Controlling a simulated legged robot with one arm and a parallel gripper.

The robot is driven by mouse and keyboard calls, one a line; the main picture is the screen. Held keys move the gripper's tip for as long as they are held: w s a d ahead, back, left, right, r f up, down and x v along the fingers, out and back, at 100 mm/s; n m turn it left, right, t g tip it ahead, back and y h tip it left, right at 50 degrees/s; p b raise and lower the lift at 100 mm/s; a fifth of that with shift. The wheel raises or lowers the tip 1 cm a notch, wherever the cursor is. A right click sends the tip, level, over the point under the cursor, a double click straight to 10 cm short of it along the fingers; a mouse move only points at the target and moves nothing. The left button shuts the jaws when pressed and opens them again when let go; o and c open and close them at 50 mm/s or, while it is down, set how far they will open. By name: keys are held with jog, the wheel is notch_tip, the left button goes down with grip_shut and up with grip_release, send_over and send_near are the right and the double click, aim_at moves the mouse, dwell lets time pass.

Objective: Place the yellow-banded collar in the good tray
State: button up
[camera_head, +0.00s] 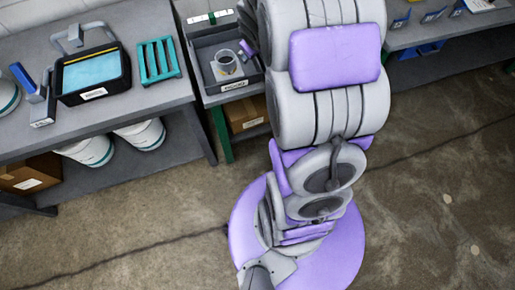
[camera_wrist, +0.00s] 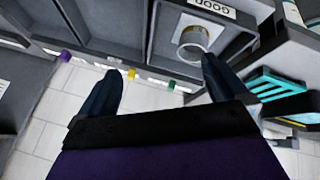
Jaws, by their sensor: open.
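A short, pale grey ring-shaped collar (camera_head: 226,66) stands in a dark grey tray (camera_head: 212,92) with a white label on its front wall. In the wrist view the collar (camera_wrist: 193,37) sits in the tray (camera_wrist: 167,28), beside a label whose upside-down letters look like GOOD. A yellow band on the collar is not clear in either view. My gripper (camera_wrist: 160,88) is open and empty, its two dark fingers spread. In the head view my arm hides most of the gripper.
A black tub (camera_head: 92,77) of blue liquid and a teal rack (camera_head: 160,59) stand on the left bench. White buckets (camera_head: 91,149) and a cardboard box (camera_head: 30,172) are underneath. Purple, yellow (camera_wrist: 131,74) and green markers line an edge in the wrist view. The right floor is clear.

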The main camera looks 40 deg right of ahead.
jog(key=s+a+r+g+y, duration=0.1)
jog(key=s+a+r+g, duration=0.1)
jog(key=s+a, duration=0.5)
jog(key=s+a+r+m+g+y, duration=0.1)
jog(key=s+a+r+g, duration=0.2)
jog(key=s+a, duration=0.4)
jog(key=s+a+r+g+y, duration=0.1)
jog(key=s+a+r, duration=0.3)
jog(key=s, duration=1.4)
jog(key=a+g, duration=0.1)
jog(key=a, duration=0.3)
jog(key=shift+s+r+g, duration=0.2)
jog(key=shift+r+g, duration=0.05)
jog(key=shift+g, duration=0.05)
